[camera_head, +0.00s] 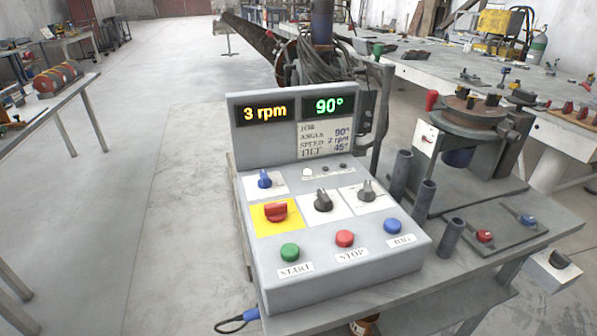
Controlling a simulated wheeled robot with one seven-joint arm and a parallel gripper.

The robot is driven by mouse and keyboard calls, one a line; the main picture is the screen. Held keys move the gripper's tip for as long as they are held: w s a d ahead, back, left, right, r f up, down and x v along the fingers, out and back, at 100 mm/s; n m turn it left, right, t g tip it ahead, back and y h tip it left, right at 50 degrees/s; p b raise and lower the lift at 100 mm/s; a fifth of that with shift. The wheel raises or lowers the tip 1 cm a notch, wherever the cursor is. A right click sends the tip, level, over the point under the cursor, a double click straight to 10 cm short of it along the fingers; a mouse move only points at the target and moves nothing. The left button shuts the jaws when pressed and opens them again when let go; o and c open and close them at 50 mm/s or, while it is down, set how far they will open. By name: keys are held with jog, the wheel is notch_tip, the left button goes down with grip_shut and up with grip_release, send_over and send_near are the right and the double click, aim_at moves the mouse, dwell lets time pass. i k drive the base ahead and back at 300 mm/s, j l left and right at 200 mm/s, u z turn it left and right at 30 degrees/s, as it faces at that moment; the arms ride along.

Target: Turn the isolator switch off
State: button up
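The isolator switch, a red rotary knob (276,212) on a yellow plate, sits at the left of the control box (330,265). Its handle lies roughly crosswise in the picture; no on or off marking is readable. The speed display (264,111) is lit and reads 3 rpm. The angle display (329,106) is lit and reads 90°. My gripper is not in view, and nothing covers the switch.
Upright tubes (424,200) stand to the right. Floor (185,230) left of the box is clear.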

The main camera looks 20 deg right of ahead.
aim_at(275, 213)
jog(key=k+j+u, duration=0.15)
jog(key=u, duration=0.2)
jog(key=k+j+u, duration=0.15)
jog(key=j+u, duration=0.2)
jog(key=k+j+u, duration=0.1)
jog(key=u, duration=0.25)
jog(key=j, duration=0.1)
